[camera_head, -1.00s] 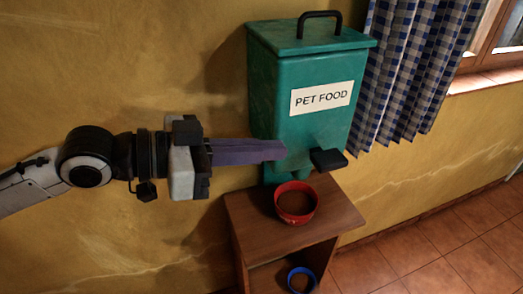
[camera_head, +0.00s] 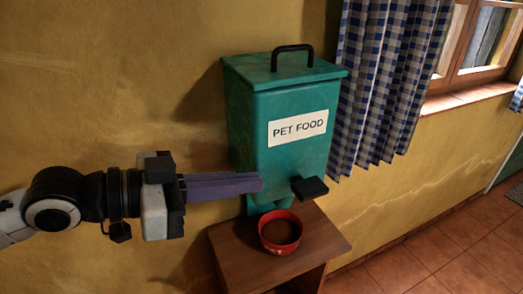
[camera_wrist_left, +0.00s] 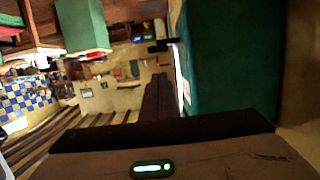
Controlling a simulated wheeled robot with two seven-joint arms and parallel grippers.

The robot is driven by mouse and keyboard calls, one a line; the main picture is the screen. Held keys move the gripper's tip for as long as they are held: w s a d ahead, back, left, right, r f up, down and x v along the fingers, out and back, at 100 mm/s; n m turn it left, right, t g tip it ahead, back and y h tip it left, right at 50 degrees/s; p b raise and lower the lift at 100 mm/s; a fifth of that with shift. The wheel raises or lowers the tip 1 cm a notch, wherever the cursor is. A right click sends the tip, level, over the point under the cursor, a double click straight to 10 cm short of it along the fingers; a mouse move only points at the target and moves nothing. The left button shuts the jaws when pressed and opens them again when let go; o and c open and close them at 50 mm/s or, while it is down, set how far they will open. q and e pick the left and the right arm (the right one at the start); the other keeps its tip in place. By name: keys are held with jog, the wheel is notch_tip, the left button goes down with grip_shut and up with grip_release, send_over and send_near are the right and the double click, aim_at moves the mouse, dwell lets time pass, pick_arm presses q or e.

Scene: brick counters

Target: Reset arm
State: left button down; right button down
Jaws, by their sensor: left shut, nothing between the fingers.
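My left gripper (camera_head: 262,184) comes in from the left in the head view, its purple fingers closed together and empty. Its fingertips point right, in front of the lower part of the teal pet food dispenser (camera_head: 295,160); I cannot tell whether they touch it. In the left wrist view the closed fingers (camera_wrist_left: 160,85) reach forward, with the dispenser's dark green side (camera_wrist_left: 232,60) close on the right. A black lever (camera_head: 309,188) sticks out at the dispenser's front. A red bowl (camera_head: 280,232) stands below on a small wooden table. My right gripper is not in view.
The wooden table (camera_head: 325,243) stands against the yellow wall (camera_head: 110,80). A blue checked curtain (camera_head: 385,90) hangs just right of the dispenser, beside a window (camera_head: 485,45). The tiled floor (camera_head: 430,262) at right is clear.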

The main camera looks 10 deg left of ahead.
pick_arm(q)
jog(key=s+f+n+y, duration=0.3)
jog(key=f+y, duration=0.2)
jog(key=f, duration=1.3)
jog(key=s+a+f+n+g+y, duration=0.65)
jog(key=s+a+f, duration=0.45)
jog(key=s+f, duration=0.4)
jog(key=w+d+f+t+h, duration=0.1)
jog(key=w+d+f+t, duration=0.1)
jog(key=f, duration=0.3)
jog(key=w+d+f+t, duration=0.2)
jog(key=d+f+t, duration=0.1)
jog(key=f, duration=0.3)
jog(key=shift+f+m+t+h, duration=0.25)
jog(key=shift+m+t+h, duration=0.1)
jog(key=shift+t, duration=0.2)
